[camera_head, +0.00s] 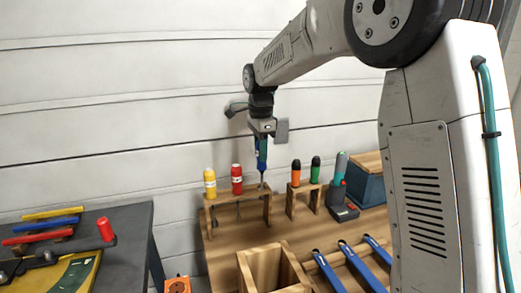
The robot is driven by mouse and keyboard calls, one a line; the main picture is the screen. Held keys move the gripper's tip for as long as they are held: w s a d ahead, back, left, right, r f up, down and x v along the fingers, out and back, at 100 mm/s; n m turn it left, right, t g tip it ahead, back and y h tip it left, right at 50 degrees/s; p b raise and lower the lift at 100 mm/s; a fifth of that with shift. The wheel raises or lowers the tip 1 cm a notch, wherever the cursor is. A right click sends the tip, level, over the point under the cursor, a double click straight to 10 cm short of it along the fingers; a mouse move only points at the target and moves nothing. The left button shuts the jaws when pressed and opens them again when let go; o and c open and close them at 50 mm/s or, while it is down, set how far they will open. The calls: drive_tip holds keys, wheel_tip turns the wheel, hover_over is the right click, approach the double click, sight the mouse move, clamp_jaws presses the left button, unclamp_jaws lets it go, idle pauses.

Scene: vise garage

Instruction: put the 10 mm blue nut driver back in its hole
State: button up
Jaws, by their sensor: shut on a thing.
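My gripper (263,128) is shut on the blue nut driver (262,153) and holds it upright by the upper part of its handle. The driver's shaft points down at the right part of a wooden rack (243,187) on the bench. The shaft's lower end shows at the rack's top board; I cannot tell whether it is in a hole or just above or in front of it. A yellow-handled driver (210,181) and a red-handled driver (237,178) stand upright in the same rack, to the left. The size marking is too small to read.
A smaller rack (304,188) with orange and green drivers stands close on the right. Beyond it are a teal-handled tool (340,165) and a blue box (365,186). An open wooden box (270,264) and several blue-handled tools (328,270) lie in front. The wall is close behind.

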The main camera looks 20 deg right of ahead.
sight(261, 166)
drive_tip(key=shift+f, duration=0.15)
drive_tip(key=shift+f, duration=1.75)
drive_tip(key=shift+f, duration=1.55)
drive_tip(key=o, duration=1.4)
